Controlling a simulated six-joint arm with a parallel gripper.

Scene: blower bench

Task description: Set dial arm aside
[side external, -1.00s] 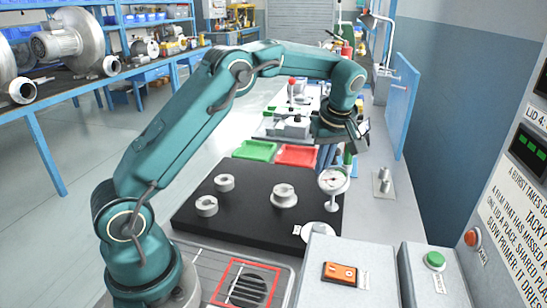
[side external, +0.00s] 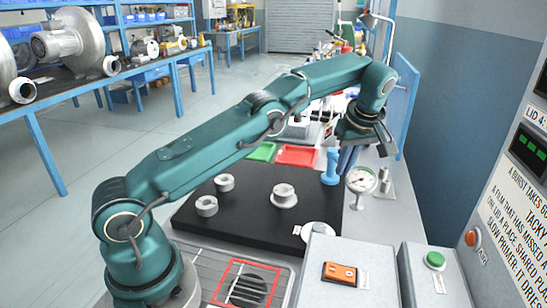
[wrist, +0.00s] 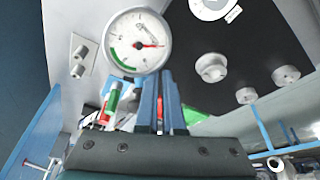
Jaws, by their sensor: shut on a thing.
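The dial arm carries a round white gauge (side external: 361,180) with a red needle, and a pale stem hangs below it. The dial also shows face-on in the wrist view (wrist: 138,42), just beyond the fingertips. My gripper (side external: 346,163) is shut on the dial arm, at the right edge of the black mat (side external: 250,215). In the wrist view its blue fingers (wrist: 160,100) reach up to the lower rim of the dial. The exact grip point is hidden behind the dial. I cannot tell whether the stem's foot touches the bench.
Several pale round parts, one of them a flanged part (side external: 284,195), stand on the mat. A white disc (side external: 318,232) lies at its front edge. Metal posts (side external: 385,182) stand to the right. Green (side external: 262,152) and red trays (side external: 298,156) lie behind.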

